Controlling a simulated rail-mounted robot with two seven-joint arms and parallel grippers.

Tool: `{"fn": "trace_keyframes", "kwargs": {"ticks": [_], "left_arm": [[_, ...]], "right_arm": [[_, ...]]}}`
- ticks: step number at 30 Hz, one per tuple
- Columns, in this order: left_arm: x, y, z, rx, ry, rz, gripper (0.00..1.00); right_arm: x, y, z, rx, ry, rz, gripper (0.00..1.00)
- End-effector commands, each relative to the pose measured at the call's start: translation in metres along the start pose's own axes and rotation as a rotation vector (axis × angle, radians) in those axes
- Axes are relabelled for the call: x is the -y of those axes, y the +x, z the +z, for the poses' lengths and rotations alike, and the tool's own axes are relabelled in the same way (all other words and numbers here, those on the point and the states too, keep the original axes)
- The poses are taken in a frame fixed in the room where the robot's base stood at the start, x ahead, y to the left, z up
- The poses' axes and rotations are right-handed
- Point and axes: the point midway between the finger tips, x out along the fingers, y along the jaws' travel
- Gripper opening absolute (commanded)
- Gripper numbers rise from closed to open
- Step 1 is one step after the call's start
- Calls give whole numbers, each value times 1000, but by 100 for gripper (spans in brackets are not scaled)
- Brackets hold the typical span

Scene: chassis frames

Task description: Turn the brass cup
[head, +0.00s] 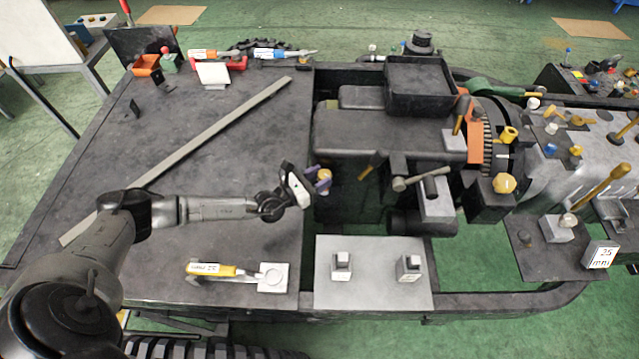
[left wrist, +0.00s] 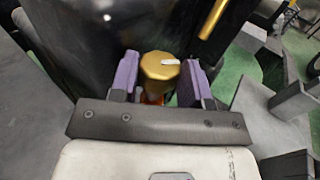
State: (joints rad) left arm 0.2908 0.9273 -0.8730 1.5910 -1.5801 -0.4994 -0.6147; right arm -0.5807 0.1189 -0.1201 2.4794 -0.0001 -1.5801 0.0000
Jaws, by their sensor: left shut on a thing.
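In the head view the cup (head: 324,174) sits at the left side of the dark machine block, partly hidden by the fingers. My left gripper (head: 318,181) reaches in from the left and is shut on the cup; it also shows in the left wrist view (left wrist: 162,82). My right gripper is not in view.
The dark machine block (head: 385,130) stands close to the right of the gripper. A brass rod (left wrist: 214,18) is near it. A grey plate (head: 375,285) with two small blocks lies in front. A yellow-handled tool (head: 212,269) lies front left. The left tabletop is mostly clear around a long bar (head: 200,145).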

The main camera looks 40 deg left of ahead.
Motion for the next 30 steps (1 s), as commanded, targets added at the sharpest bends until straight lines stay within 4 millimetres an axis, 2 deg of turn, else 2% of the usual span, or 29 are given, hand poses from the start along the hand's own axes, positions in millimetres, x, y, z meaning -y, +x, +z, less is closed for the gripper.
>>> {"fn": "trace_keyframes", "kwargs": {"ticks": [4,18,19,26,30], "left_arm": [[0,0,-1,0,2,-19,19],[0,0,0,0,0,-25,19],[0,0,0,0,0,-25,46],[-1,0,0,0,0,-23,68],[-2,0,0,-1,0,-21,69]], "right_arm": [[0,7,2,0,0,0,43],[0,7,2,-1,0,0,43],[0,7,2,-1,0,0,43],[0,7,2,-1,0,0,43],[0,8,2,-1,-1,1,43]]}}
